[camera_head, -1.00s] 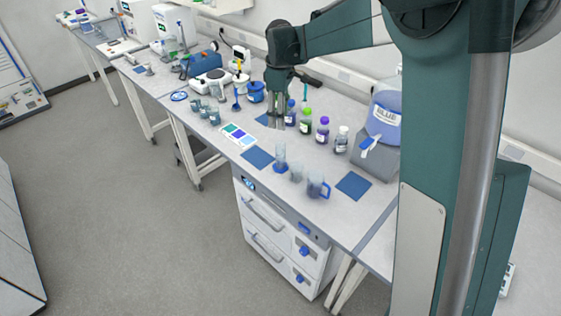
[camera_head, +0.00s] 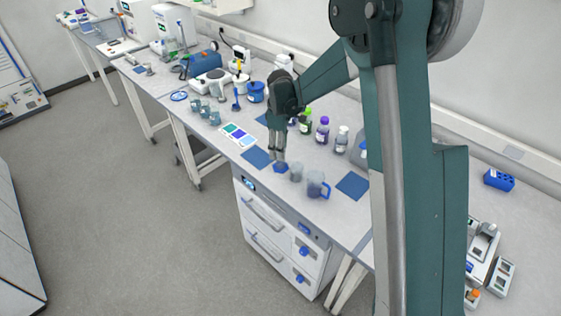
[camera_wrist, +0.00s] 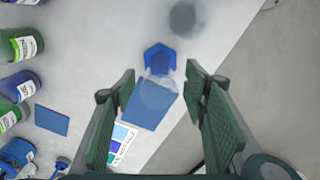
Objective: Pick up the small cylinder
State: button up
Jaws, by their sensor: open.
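The small cylinder is a clear graduated cylinder on a blue hexagonal base (camera_head: 281,168), standing near the bench's front edge. In the head view my gripper hides most of its clear body. In the wrist view its blue base (camera_wrist: 159,56) and faint clear tube (camera_wrist: 161,76) show between the fingers. My gripper (camera_head: 277,156) points down over the cylinder. In the wrist view my gripper (camera_wrist: 160,82) is open, with a finger on each side of the tube and a gap to each. How far down the fingers reach along the tube is hard to tell.
A clear beaker (camera_head: 296,173) and a blue-handled jug (camera_head: 316,185) stand just right of the cylinder. Blue mats lie on the left (camera_head: 257,157) and right (camera_head: 353,186). Bottles such as the purple-capped one (camera_head: 322,130) stand behind. A colour card (camera_head: 238,134) lies further left.

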jog(key=shift+f, duration=1.25)
jog(key=shift+f, duration=0.1)
jog(key=shift+w+f+p, duration=0.1)
jog(key=shift+f+p, duration=0.2)
jog(key=shift+f, duration=2.2)
jog(key=c, duration=1)
